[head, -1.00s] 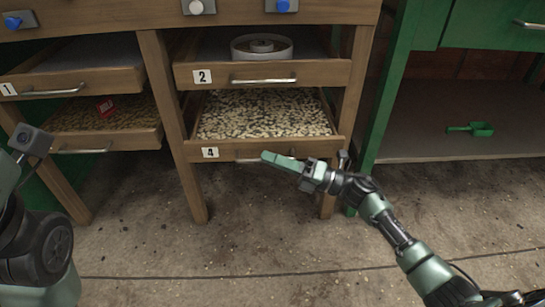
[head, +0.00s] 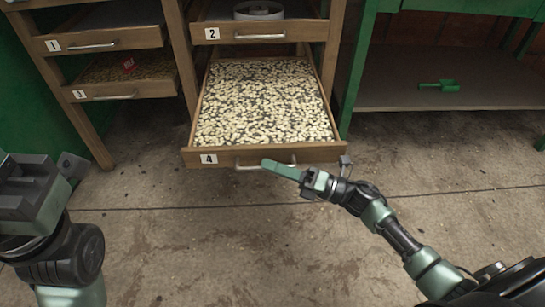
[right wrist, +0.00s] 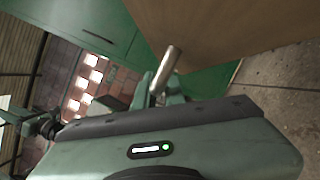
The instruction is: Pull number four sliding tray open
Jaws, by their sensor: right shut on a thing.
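The number four tray (head: 262,105) is a wooden sliding tray full of pale beans. It stands well out of the frame, below the number two tray. Its front board bears a "4" label and a metal bar handle (head: 247,167). My right gripper (head: 275,165) is shut on the handle's right part, and its green fingers hide some of it. In the right wrist view the handle (right wrist: 165,70) shows as a metal bar between the fingertips.
Number two tray (head: 275,32) above holds a round white container. Trays one (head: 100,40) and three (head: 120,90) are at left; three holds beans and a red item. A green scoop (head: 438,86) lies on the right shelf (head: 400,105). Concrete floor (head: 200,250) in front is clear.

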